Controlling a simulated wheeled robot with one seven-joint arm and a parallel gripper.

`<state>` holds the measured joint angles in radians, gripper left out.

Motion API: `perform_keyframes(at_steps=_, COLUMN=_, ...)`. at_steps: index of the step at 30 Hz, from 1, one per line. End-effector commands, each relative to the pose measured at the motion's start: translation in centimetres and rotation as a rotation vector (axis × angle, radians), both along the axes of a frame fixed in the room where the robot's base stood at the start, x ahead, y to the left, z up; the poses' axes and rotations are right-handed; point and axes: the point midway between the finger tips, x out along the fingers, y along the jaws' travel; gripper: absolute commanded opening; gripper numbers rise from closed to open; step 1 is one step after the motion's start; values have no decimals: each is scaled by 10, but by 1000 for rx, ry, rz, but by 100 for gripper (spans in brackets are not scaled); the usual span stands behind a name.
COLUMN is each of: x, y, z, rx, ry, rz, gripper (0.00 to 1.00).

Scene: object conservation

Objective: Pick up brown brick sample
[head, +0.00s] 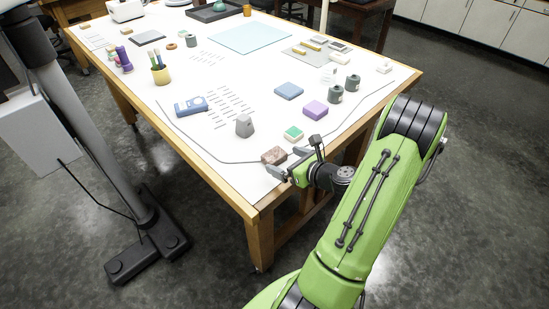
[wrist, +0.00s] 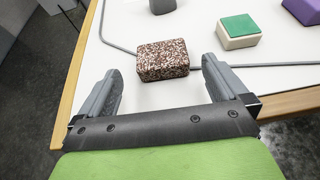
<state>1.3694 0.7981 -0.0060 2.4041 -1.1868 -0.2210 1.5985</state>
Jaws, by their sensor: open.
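The brown brick sample (wrist: 163,60) is a speckled brown and white block lying on the white table top. In the head view the brick (head: 274,155) is near the table's front corner. My gripper (wrist: 160,75) is open, with one finger on each side of the brick's near end. In the head view my gripper (head: 286,166) is low over the table edge, at the brick.
A grey stone (head: 244,126), a green-topped block (head: 293,133) and a purple block (head: 315,110) stand near the brick. A grey cord (wrist: 120,47) runs on the table behind it. The wooden table edge (wrist: 290,103) is close to my gripper. A blue tool (head: 190,106) lies farther left.

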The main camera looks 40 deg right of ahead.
Motion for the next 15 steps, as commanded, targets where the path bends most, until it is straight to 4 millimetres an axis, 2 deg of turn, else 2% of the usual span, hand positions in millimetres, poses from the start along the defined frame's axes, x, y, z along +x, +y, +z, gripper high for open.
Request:
perform_keyframes(at_steps=5, x=22, y=-1, z=-8, rx=-2, ry=-1, rz=4, gripper=100)
perform_keyframes(at_steps=9, x=47, y=-3, z=-17, rx=-2, ry=0, rz=5, gripper=100)
perform_keyframes(at_steps=15, x=58, y=-4, z=-21, rx=-1, ry=0, rz=0, gripper=100)
